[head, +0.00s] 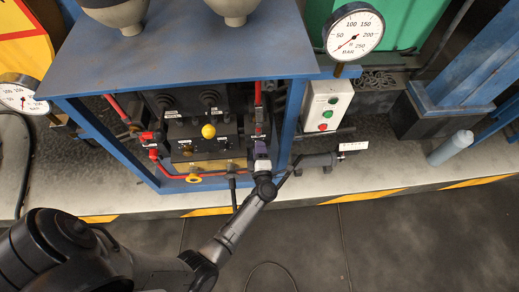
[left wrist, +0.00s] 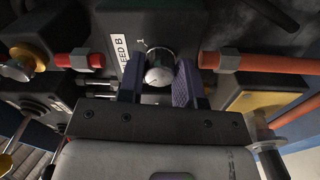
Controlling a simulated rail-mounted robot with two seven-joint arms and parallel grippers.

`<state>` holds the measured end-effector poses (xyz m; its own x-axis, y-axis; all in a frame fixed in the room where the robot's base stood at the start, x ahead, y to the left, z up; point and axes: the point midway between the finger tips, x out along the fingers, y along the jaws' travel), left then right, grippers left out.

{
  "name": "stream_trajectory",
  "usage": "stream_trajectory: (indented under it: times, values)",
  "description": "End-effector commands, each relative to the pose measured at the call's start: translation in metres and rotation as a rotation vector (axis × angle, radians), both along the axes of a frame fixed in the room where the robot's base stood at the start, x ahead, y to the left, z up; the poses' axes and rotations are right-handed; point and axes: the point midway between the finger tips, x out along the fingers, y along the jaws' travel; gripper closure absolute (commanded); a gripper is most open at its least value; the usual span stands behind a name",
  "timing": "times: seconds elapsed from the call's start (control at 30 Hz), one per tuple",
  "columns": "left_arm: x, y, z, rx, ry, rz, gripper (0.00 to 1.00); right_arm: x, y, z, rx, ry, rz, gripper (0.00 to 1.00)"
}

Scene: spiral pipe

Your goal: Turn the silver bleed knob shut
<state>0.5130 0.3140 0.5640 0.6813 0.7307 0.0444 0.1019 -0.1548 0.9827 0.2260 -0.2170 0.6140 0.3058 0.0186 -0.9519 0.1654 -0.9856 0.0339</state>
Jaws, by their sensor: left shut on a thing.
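The silver bleed knob (left wrist: 158,72) shows in the left wrist view as a round metal dial on a dark block, next to a white label (left wrist: 122,60) reading "BLEED B". My left gripper (left wrist: 160,82) has one finger on each side of the knob and is shut on it. In the head view my left gripper (head: 261,150) reaches into the blue frame at the right side of the valve block, and it hides the knob there. My right gripper is in neither view.
The dark valve block (head: 190,135) carries a yellow knob (head: 208,131) and red pipes (head: 218,174). A blue frame (head: 291,120) stands close to the right of the gripper. A button box (head: 327,105) and a gauge (head: 353,32) are further right.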

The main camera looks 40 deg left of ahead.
Motion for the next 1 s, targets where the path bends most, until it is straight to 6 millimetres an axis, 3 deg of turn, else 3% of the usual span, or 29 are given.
stream_trajectory:
  times: [0.2,0.23,0.47,0.77,1.0]
  values:
    - [0.0001,-0.0003,0.0003,-0.001,-0.001,0.000,0.91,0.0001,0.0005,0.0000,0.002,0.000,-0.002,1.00]
    - [0.0002,-0.0002,0.0003,-0.001,-0.001,0.000,0.66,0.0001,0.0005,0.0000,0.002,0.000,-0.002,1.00]
    - [0.0002,-0.0002,0.0002,0.000,0.000,0.000,0.44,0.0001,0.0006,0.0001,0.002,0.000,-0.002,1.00]
    - [0.0000,0.0000,0.0002,0.005,0.006,-0.001,0.42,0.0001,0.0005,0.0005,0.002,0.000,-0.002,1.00]
    - [-0.0002,0.0003,0.0009,0.109,0.116,-0.001,0.42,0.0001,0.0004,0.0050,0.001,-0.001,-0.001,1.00]
